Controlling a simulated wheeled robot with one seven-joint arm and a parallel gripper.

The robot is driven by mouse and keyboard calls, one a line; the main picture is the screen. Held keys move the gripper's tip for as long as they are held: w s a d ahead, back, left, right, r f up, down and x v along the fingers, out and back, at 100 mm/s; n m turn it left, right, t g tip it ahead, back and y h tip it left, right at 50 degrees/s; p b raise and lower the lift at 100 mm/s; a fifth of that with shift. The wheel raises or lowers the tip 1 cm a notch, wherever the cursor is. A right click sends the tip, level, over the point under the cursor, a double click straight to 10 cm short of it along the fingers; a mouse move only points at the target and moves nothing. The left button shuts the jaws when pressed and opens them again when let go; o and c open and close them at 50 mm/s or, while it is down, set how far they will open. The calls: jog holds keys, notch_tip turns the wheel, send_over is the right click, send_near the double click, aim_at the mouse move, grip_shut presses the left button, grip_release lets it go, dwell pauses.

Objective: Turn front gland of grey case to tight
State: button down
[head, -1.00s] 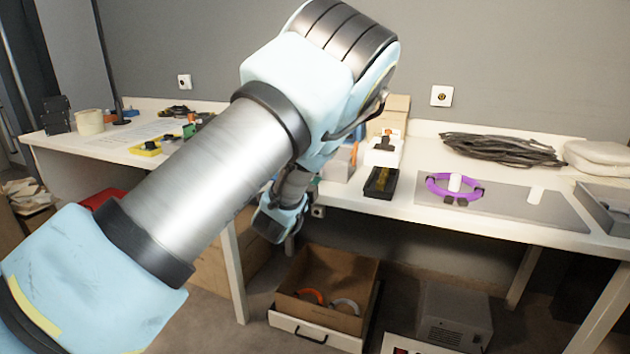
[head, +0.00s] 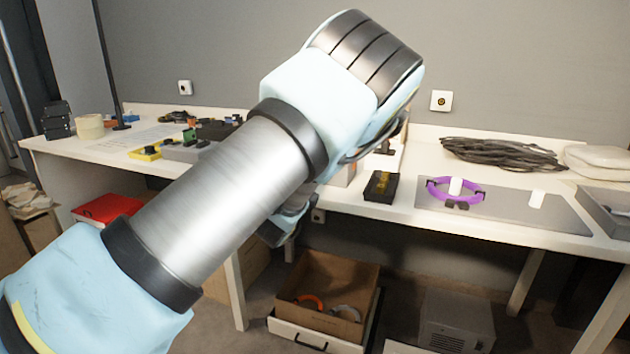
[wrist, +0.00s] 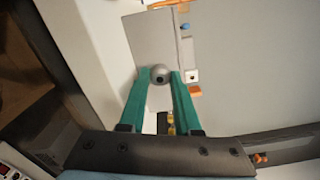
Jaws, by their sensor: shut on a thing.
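In the wrist view the grey case (wrist: 150,38) shows as a flat grey face. How far the gland is turned cannot be told. In the head view my arm hides the gripper, the gland and nearly all of the case.
A black box (head: 381,187) stands on the white bench right of my arm. A purple ring (head: 455,191) lies on a grey mat (head: 520,205). Black cable (head: 500,152) lies behind. Below is an open carton (head: 328,290). An orange block (wrist: 195,91) shows beside the right finger.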

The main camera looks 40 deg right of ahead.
jog(key=shift+f, duration=0.1)
jog(key=c, duration=0.6)
grip_release()
